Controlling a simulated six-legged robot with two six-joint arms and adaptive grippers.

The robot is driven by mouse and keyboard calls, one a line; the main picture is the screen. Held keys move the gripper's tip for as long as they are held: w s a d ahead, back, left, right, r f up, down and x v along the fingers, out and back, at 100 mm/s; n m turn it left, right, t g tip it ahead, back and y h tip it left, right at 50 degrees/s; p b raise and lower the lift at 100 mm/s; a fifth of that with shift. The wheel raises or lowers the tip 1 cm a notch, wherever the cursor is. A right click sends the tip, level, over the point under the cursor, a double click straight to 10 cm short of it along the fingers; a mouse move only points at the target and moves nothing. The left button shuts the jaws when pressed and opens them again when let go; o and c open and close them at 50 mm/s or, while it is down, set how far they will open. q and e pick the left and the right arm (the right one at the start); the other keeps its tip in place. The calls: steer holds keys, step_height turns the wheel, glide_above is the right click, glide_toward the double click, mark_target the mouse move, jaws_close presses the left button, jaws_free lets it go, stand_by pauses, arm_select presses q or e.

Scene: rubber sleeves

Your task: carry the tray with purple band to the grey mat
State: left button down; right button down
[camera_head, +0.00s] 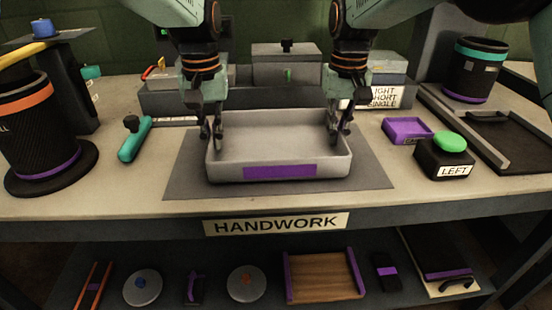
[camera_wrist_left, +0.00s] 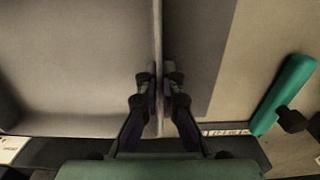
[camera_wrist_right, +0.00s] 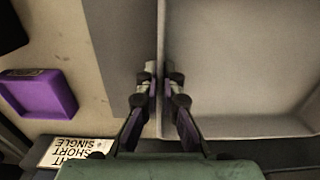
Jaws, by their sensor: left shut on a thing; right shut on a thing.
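The light grey tray (camera_head: 278,141) has a purple band on its front wall and looks empty. It is over the grey mat (camera_head: 373,178), which shows around its sides and front; I cannot tell whether it touches the mat. My left gripper (camera_head: 212,133) is shut on the tray's left wall, with one finger on each side of the wall (camera_wrist_left: 158,60). My right gripper (camera_head: 340,130) is shut on the tray's right wall, again with a finger on each side (camera_wrist_right: 161,50).
A teal-handled tool (camera_head: 135,139) lies left of the mat. A small purple tray (camera_head: 407,130) and a black box with a green button (camera_head: 449,142) stand to the right. A black cylinder with an orange band (camera_head: 36,130) is far left.

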arm_select(q)
steer(key=shift+f+b, duration=0.35)
steer(key=shift+f, duration=0.1)
arm_select(e)
steer(key=shift+f, duration=0.45)
arm_select(q)
steer(key=c, duration=1.5)
jaws_free()
steer(key=shift+r, duration=0.1)
arm_select(e)
steer(key=c, duration=1.5)
jaws_free()
steer(key=shift+r, duration=0.1)
arm_select(q)
step_height(320, 180, up, 12)
arm_select(e)
step_height(320, 180, up, 12)
steer(key=shift+r, duration=0.1)
